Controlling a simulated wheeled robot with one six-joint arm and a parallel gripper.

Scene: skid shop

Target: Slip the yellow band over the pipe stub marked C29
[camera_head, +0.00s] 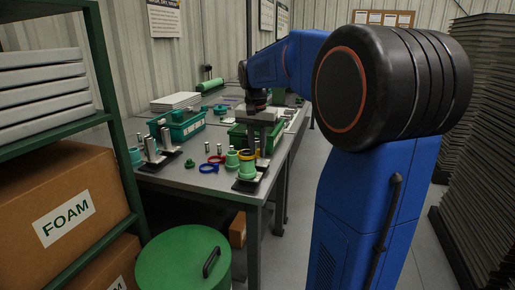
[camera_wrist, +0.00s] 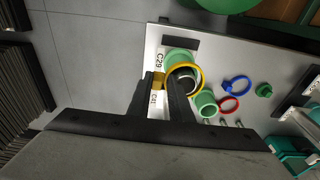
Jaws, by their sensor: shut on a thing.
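The yellow band (camera_wrist: 201,82) is a ring with a block-like tab. My gripper (camera_wrist: 160,82) is shut on that tab, and the ring sticks out to the right of the fingers in the wrist view. The label C29 (camera_wrist: 159,60) lies beside a green stub (camera_wrist: 178,56) just beyond the ring. A dark, metal-rimmed round end shows inside the ring. In the head view the yellow band (camera_head: 247,153) overlaps the top of the front green stub (camera_head: 247,169). I cannot tell whether it is around the stub or above it. A label C41 (camera_wrist: 153,101) shows between the fingers.
Another green piece (camera_wrist: 206,104), a red ring (camera_wrist: 229,104) and a blue ring (camera_wrist: 240,86) lie close to the right. Green bins (camera_head: 177,128) and upright metal posts stand farther back on the grey table (camera_head: 195,178). A green drum (camera_head: 180,265) stands before the table.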

